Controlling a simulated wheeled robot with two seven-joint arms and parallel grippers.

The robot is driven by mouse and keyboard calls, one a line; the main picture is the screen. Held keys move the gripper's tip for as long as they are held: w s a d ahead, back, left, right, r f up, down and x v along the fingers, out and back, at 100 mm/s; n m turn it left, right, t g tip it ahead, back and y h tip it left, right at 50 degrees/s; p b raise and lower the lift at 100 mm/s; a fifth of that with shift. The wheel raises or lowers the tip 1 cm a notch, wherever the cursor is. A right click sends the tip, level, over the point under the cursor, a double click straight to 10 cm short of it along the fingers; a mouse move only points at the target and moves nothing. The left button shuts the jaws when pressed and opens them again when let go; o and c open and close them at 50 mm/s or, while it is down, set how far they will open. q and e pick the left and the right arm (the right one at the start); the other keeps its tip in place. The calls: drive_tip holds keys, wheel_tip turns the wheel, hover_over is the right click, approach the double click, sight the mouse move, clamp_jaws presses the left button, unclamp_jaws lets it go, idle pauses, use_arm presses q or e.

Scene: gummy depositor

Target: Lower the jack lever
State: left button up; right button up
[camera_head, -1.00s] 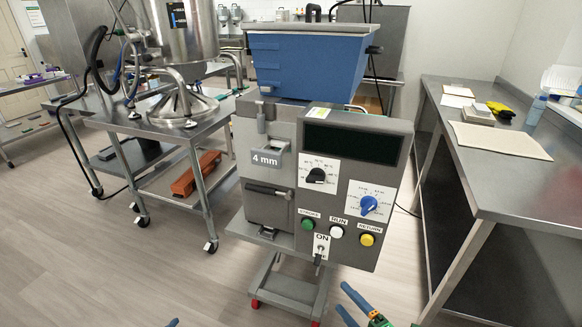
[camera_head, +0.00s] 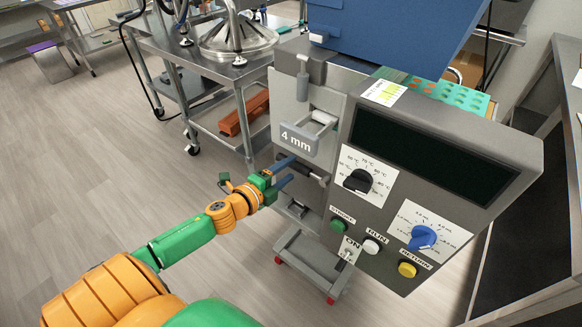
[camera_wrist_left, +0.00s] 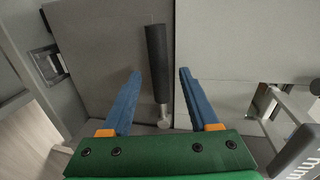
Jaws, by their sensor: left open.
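The jack lever, a black handle on a metal rod, lies about level on the front of the grey depositor (camera_head: 425,165), below the "4 mm" block; its rod end (camera_head: 312,174) shows in the head view. My left gripper (camera_head: 291,171) reaches it from the left with blue fingers open, covering part of it. In the left wrist view the black lever (camera_wrist_left: 156,62) appears between the two open fingers (camera_wrist_left: 159,74), its metal end toward the palm. Contact between fingers and lever is not visible. My right gripper is out of view.
A "4 mm" block (camera_head: 298,139) juts out just above the lever. Knobs and coloured buttons (camera_head: 407,269) sit on the panel to the right. A steel cart with a brick-red block (camera_head: 244,112) stands behind left.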

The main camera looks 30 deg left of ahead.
use_arm(q)
drive_tip(key=shift+x, duration=0.85)
drive_tip(key=shift+s, duration=0.15)
clamp_jaws()
idle(0.7)
